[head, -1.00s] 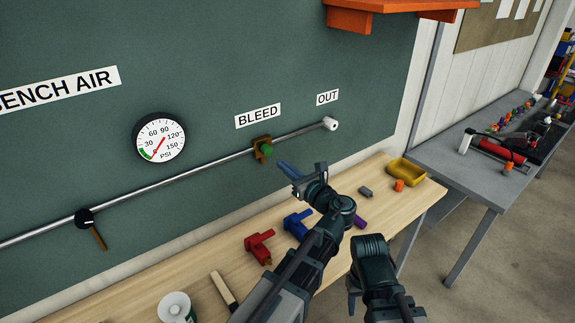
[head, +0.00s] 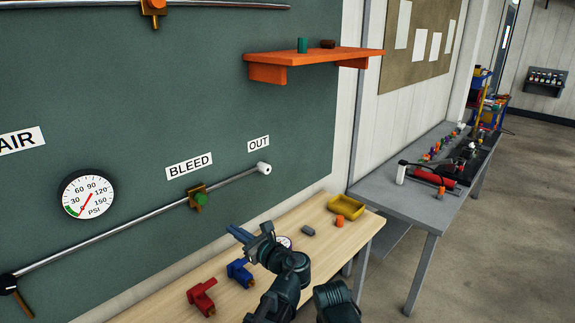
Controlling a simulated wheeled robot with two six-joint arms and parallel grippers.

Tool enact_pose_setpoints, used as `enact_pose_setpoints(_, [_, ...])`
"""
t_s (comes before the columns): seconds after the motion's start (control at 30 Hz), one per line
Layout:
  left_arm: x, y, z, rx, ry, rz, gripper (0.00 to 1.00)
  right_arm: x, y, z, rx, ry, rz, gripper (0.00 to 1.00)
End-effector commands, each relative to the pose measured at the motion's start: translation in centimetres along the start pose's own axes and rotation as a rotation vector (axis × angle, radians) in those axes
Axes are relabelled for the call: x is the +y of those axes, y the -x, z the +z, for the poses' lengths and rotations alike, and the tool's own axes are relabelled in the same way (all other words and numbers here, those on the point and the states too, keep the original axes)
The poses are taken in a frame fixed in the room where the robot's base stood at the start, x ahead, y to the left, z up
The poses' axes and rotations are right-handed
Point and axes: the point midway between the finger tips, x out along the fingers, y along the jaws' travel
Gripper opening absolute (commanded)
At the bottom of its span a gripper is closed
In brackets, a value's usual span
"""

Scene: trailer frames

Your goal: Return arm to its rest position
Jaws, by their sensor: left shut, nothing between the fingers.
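My left gripper (head: 241,235) is shut and empty. It is held out over the light wooden bench (head: 320,245), below and to the right of the green-knobbed bleed valve (head: 200,198), and apart from it in the picture. My left arm comes up from the bottom edge. Part of my right arm (head: 335,302) shows at the bottom, just right of the left arm; its fingers are not visible.
Red (head: 202,297) and blue (head: 240,272) fittings, a yellow tray (head: 346,207) and small parts lie on the bench. A pipe and pressure gauge (head: 87,195) are on the green wall. An orange shelf (head: 310,60) juts out above. A grey table (head: 410,195) stands at right, with open floor beyond.

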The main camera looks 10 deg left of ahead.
Motion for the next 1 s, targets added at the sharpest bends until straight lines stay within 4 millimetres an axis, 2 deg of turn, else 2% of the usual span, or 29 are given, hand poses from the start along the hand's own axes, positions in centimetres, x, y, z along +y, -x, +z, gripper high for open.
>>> enact_pose_setpoints(0.17, [3.3,2.3,-6.5,0.278,0.423,0.150,0.00,0.0,0.0,0.0,0.000,0.000,0.000,0.50])
enact_pose_setpoints(0.27, [5.1,5.1,-10.9,0.455,0.703,0.320,0.00,0.0,0.0,0.0,0.000,0.000,0.000,0.50])
enact_pose_setpoints(0.4, [7.0,10.6,-16.2,0.654,1.027,0.630,0.00,0.0,0.0,0.0,0.000,0.000,0.000,0.50])
enact_pose_setpoints(0.5, [7.9,14.9,-18.7,0.746,1.187,0.868,0.00,0.0,0.0,0.0,0.000,0.000,0.000,0.50])
enact_pose_setpoints(0.6, [8.5,18.6,-20.2,0.794,1.288,1.080,0.00,0.0,0.0,0.0,0.000,0.000,0.000,0.50])
enact_pose_setpoints(0.73, [8.9,21.8,-21.0,0.816,1.351,1.273,0.00,0.0,0.0,0.0,0.000,0.000,0.000,0.50])
enact_pose_setpoints(0.87, [9.0,23.3,-21.2,0.820,1.371,1.361,0.00,0.0,0.0,0.0,0.000,0.000,0.000,0.50])
enact_pose_setpoints(1.0, [9.0,23.5,-21.2,0.819,1.376,1.376,0.00,0.0,0.0,0.0,0.000,0.000,0.000,0.50])
